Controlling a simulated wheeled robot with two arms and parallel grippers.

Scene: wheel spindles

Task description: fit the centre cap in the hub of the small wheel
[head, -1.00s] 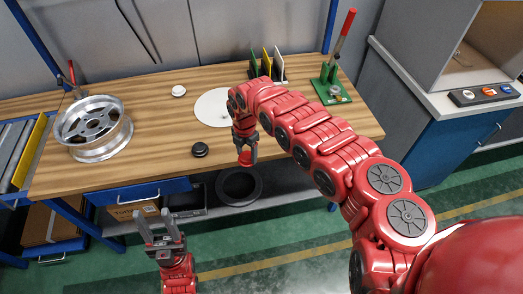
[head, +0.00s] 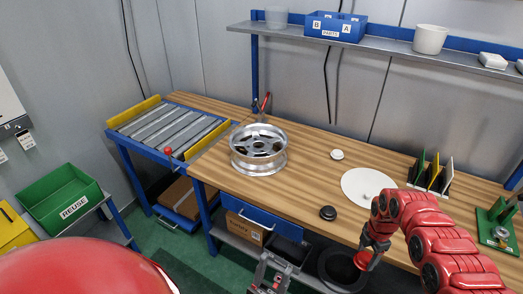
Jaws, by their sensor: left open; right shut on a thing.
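A silver spoked wheel (head: 258,150) lies flat on the wooden bench, left of centre; whether it is the small wheel I cannot tell. Its hub faces up, but detail there is too small to read. My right gripper (head: 367,256) is shut on a small red round piece (head: 363,261), apparently a cap, at the bench's front edge, well right of the wheel. A black cap (head: 328,213) and a white cap (head: 337,155) lie on the bench between the wheel and the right arm. My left gripper (head: 279,264) is open and empty, low in front of the bench.
A white disc (head: 368,186) lies on the bench beside my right arm. A rack with coloured plates (head: 430,175) and a green stand (head: 496,232) are at the right. A roller conveyor (head: 172,128) adjoins the left end. A shelf (head: 385,46) with bins hangs above the back.

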